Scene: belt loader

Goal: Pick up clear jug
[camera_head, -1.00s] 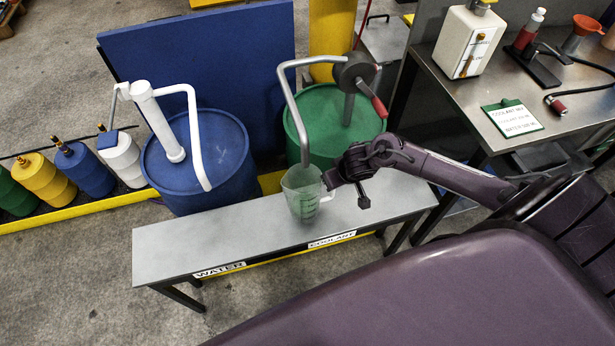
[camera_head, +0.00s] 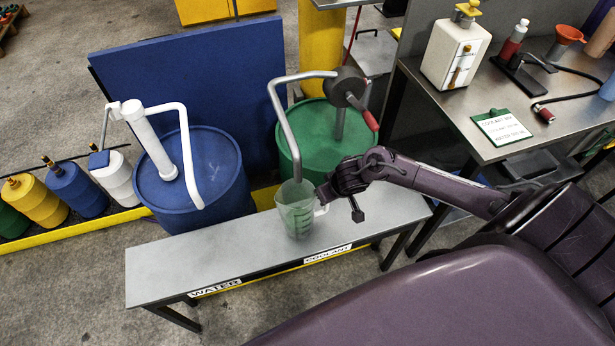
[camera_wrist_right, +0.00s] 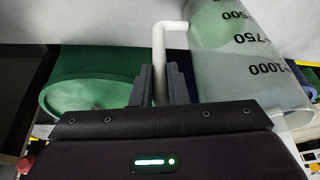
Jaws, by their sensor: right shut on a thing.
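The clear jug (camera_head: 296,212), with dark measuring marks, stands upright on the grey bench (camera_head: 190,262) below the end of the green drum's spout, behind the COOLANT label. It looks greenish; I cannot tell whether it holds liquid. My right gripper (camera_head: 322,192) is at the jug's right side, by its handle. In the right wrist view the fingers (camera_wrist_right: 160,88) are shut on the pale handle (camera_wrist_right: 159,50), with the jug's wall (camera_wrist_right: 240,65) to the right. The jug's base is outside the right wrist view. My left gripper is not in view.
The metal spout (camera_head: 283,120) of the green drum (camera_head: 318,150) hangs just above the jug. A blue drum (camera_head: 190,185) with a white pump stands left of it. A steel table (camera_head: 440,90) with a white container is at right. The bench's left part is bare.

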